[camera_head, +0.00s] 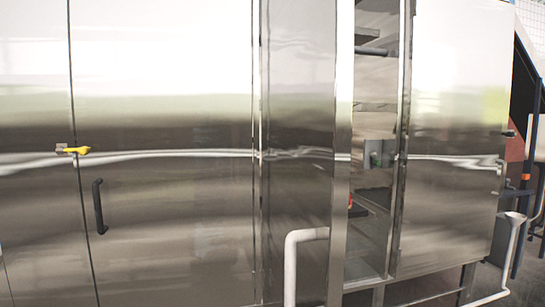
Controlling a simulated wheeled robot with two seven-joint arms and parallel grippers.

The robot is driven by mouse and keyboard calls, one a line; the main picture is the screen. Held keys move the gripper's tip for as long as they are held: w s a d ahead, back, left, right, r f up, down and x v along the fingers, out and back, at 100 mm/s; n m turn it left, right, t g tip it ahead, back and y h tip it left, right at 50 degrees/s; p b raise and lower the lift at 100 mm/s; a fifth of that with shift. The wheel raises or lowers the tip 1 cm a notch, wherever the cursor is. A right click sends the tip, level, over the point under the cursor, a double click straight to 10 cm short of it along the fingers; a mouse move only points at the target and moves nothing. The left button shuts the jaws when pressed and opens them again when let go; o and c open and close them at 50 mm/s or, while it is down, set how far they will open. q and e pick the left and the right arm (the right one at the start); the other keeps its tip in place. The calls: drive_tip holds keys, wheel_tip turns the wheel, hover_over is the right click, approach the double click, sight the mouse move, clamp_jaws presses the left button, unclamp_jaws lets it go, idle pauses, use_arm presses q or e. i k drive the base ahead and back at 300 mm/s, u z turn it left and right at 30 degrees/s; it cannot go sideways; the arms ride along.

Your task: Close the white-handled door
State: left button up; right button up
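A tall, shiny steel cabinet fills most of the head view. A narrow vertical gap (374,150) right of the middle shows its inside, with shelf-like parts and a small red item. A steel door panel (455,140) stands right of this gap. A darker steel panel (298,130) stands left of it. A white bent tube, like a handle (291,265), is in front of the darker panel at the bottom, cut off by the frame. I cannot tell for sure which panel it is fixed to. Neither of my grippers is in view.
A wide steel panel (165,220) on the left has a black handle (98,206) and a yellow latch (76,150). Another white tube (510,252) runs down at the lower right, near a dark frame with an orange part (525,177). Floor shows at the bottom right.

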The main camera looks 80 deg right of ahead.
sight(308, 49)
drive_tip(key=z, duration=2.7)
drive_tip(key=i, duration=1)
drive_tip(key=z, duration=1.05)
